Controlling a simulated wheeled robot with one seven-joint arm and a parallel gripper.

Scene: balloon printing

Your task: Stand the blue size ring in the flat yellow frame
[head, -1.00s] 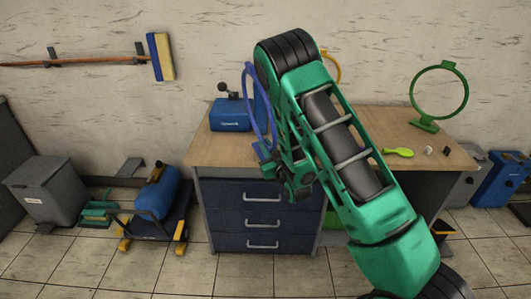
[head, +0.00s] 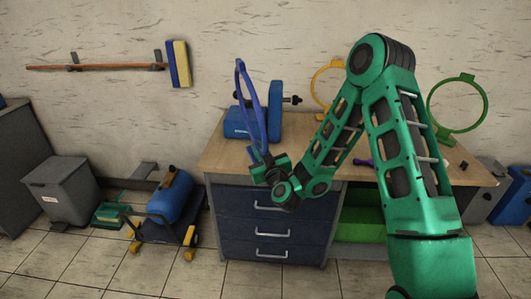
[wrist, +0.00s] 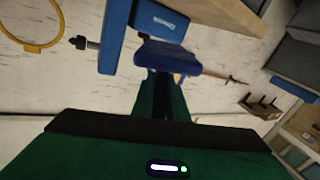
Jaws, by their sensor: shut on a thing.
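The blue size ring (head: 240,100) stands upright in the head view, seen nearly edge-on, above the desk's front left part. My gripper (head: 262,160) is shut on its base, which shows as a dark blue block (wrist: 165,56) between the fingers (wrist: 165,88) in the wrist view. The ring overlaps the blue machine in the picture; I cannot tell the gap between them. I cannot make out a flat yellow frame. A yellow ring (head: 317,88) stands at the back of the desk, partly behind my arm; it also shows in the wrist view (wrist: 57,38).
The blue machine (head: 275,110) with a dark knob stands at the desk's left back. A green ring (head: 485,112) stands at the right. A purple item (head: 362,161) lies mid-desk. The wooden desk top (head: 222,155) has bare room at its front left. Drawers are below.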

